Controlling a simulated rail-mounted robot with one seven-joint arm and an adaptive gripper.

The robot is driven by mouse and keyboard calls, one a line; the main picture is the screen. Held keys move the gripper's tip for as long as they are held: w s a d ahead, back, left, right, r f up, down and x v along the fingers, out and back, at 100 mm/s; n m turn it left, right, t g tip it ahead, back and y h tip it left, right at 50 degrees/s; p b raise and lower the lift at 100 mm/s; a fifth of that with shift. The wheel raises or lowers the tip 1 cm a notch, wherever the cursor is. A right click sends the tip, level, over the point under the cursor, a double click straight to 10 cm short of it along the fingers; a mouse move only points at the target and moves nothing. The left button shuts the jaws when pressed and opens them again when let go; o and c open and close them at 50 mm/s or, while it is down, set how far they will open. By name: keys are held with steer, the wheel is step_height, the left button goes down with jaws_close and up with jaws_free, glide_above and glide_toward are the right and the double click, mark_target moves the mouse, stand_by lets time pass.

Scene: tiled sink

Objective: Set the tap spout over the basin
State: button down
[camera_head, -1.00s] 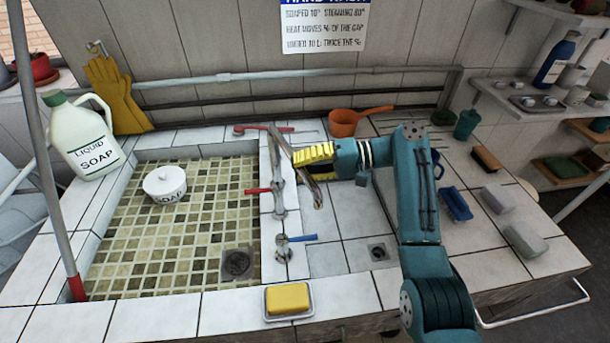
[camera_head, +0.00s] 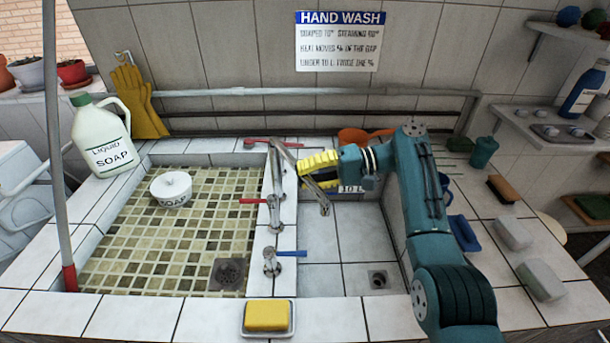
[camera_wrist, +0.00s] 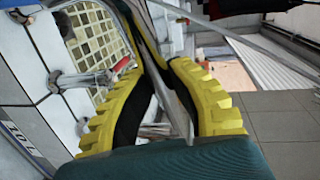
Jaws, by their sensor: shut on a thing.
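The metal tap spout (camera_head: 311,184) rises from the ledge between two tiled hollows. Its free end points forward and right, above the white-tiled hollow (camera_head: 338,238). The larger basin (camera_head: 150,240), with green-beige mosaic and a drain, lies to the left. My gripper (camera_head: 318,168) has yellow ridged fingers and is shut on the spout from the right. In the wrist view, the fingers close on the slanted spout (camera_wrist: 176,98). The red tap handle (camera_head: 254,201) and blue tap handle (camera_head: 291,254) stand on the ledge below the spout.
A white soap pot (camera_head: 171,189) stands in the mosaic basin. A soap jug (camera_head: 103,140) stands at its left rim. A yellow soap bar (camera_head: 267,316) lies on the front ledge. An orange dipper (camera_head: 354,136) lies behind my gripper. Brushes and blocks line the right counter.

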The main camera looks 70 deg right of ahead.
steer(key=c, duration=1)
jaws_free()
steer(key=shift+w, duration=0.1)
steer(key=shift+o, duration=0.2)
steer(key=v, duration=0.7)
steer(key=shift+s, duration=0.25)
steer(key=shift+o, duration=0.2)
steer(key=shift+d, duration=0.15)
